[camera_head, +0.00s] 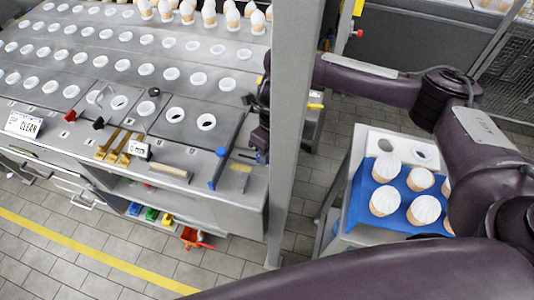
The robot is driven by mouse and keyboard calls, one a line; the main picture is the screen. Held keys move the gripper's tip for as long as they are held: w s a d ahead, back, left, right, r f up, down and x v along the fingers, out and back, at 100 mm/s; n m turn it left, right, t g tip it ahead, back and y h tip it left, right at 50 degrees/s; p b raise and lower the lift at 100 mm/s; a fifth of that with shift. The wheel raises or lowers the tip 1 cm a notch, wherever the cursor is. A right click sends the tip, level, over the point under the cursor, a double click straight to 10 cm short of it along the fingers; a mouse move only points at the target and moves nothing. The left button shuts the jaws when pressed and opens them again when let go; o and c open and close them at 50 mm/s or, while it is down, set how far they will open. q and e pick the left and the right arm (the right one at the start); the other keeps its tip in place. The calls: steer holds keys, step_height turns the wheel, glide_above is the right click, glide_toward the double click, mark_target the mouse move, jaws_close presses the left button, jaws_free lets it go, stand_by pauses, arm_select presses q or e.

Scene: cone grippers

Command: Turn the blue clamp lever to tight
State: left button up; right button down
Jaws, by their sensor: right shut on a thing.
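The blue clamp lever (226,156) is a long, slim blue-grey bar near the right end of the steel workbench (190,150). It slants from the upper right down to a brighter blue end at the front. My right gripper (258,153) is at the bench's right edge, just right of the bar, pointing down. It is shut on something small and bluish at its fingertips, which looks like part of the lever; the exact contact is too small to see. The grey post (291,130) partly hides my right wrist. My left gripper is not in view.
Red (71,116) and black (98,123) knobs, yellow-brown handles (120,147) and a small display (140,150) are left of the lever. A "CLEAR" sign (23,124) stands further left.

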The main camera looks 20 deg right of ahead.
steer(key=n, duration=0.4)
steer(key=shift+w+d+g+h+b, duration=0.2)
steer(key=shift+w+g+h+b, duration=0.1)
steer(key=shift+w, duration=0.05)
steer(key=c, duration=1.5)
jaws_free()
steer(key=shift+o, duration=0.2)
steer(key=shift+r, duration=0.1)
step_height(320, 180, up, 8)
steer(key=w, duration=0.1)
steer(key=shift+d+f, duration=0.25)
steer(key=shift+d, duration=0.2)
steer(key=shift+w, duration=0.1)
